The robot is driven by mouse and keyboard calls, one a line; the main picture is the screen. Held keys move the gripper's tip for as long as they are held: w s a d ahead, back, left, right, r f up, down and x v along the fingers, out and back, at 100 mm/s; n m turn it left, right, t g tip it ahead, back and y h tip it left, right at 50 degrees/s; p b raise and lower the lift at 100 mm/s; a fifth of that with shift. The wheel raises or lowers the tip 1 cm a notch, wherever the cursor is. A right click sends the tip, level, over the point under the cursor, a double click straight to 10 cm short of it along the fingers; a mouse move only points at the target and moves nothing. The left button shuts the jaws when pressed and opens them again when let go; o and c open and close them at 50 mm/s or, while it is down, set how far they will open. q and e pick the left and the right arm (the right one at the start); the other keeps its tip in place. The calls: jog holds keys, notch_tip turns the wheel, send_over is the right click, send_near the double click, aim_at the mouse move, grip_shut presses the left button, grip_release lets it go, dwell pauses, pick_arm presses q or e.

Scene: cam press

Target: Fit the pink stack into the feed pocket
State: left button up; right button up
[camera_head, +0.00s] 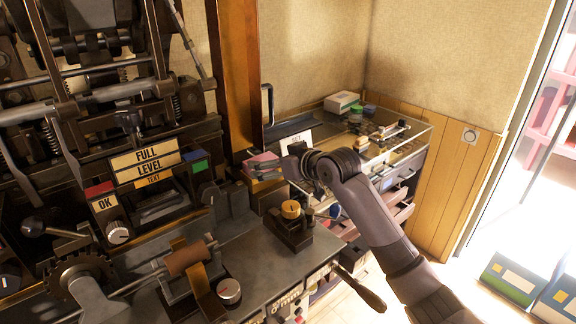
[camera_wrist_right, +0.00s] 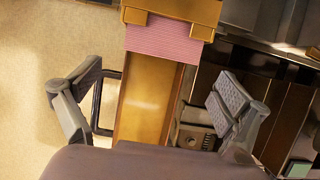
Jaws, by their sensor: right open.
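The pink stack (camera_head: 262,160) sits on the machine's right side, close to the foot of the tall brass-brown post. In the right wrist view the pink stack (camera_wrist_right: 168,38) shows fine ridges and lies against a gold-coloured bracket (camera_wrist_right: 182,9). My right gripper (camera_head: 286,166) reaches in from the right, just beside the stack. In the wrist view its two fingers (camera_wrist_right: 155,102) are spread wide with nothing between them, and the stack lies beyond the tips. I cannot clearly make out the feed pocket. My left gripper is out of view.
The tall post (camera_head: 236,70) stands behind the stack, with a black handle (camera_head: 268,105) beside it. A cluttered glass-topped cabinet (camera_head: 405,140) stands behind the right arm.

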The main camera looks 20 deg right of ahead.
jog(key=b+v, duration=0.1)
jog(key=v, duration=0.6)
jog(key=shift+s, duration=0.2)
